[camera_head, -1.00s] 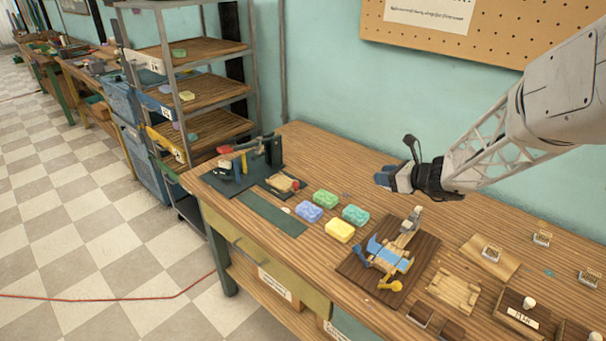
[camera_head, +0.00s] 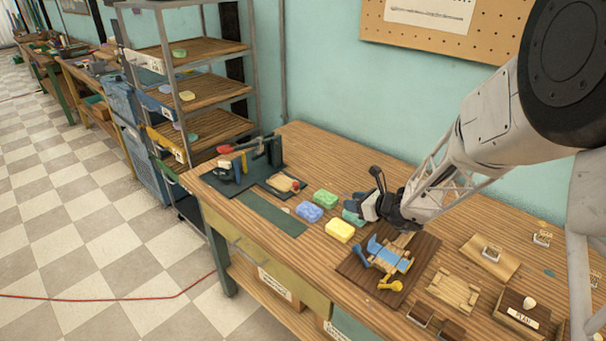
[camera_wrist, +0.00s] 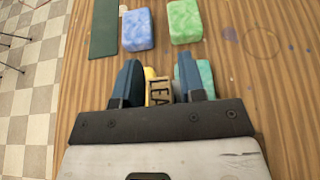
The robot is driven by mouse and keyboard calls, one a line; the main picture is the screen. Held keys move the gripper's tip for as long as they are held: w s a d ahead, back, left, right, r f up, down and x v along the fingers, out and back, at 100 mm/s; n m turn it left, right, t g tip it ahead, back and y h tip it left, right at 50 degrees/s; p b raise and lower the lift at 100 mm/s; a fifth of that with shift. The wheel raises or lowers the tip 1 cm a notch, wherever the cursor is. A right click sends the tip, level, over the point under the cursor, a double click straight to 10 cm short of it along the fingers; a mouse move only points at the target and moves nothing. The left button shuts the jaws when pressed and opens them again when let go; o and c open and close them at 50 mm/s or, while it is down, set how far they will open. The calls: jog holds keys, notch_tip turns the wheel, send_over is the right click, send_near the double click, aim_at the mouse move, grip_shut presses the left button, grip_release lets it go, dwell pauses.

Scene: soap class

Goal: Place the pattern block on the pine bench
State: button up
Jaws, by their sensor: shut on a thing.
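My gripper (camera_head: 360,207) is over the wooden bench (camera_head: 330,155), near the teal soap bar (camera_head: 348,218). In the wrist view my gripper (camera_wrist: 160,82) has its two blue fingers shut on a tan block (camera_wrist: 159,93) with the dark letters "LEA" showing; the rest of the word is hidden. I take it as the pattern block. It is hidden in the head view. The bench has brown striped wood grain. I cannot tell how high the block is above it.
Yellow (camera_head: 340,231), blue (camera_head: 309,212) and green (camera_head: 325,199) soap bars lie close by. A cutting jig on a dark board (camera_head: 415,270) stands just below my wrist. A green strip (camera_head: 270,215) lies to the left. Bare wood lies behind the soaps.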

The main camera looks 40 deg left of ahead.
jog(key=shift+f, duration=0.9)
jog(key=shift+w+a, duration=0.1)
send_over(345, 194)
jog(key=shift+f, duration=0.7)
jog(key=shift+f, duration=1.75)
jog(key=shift+f, duration=0.1)
jog(key=o, duration=0.9)
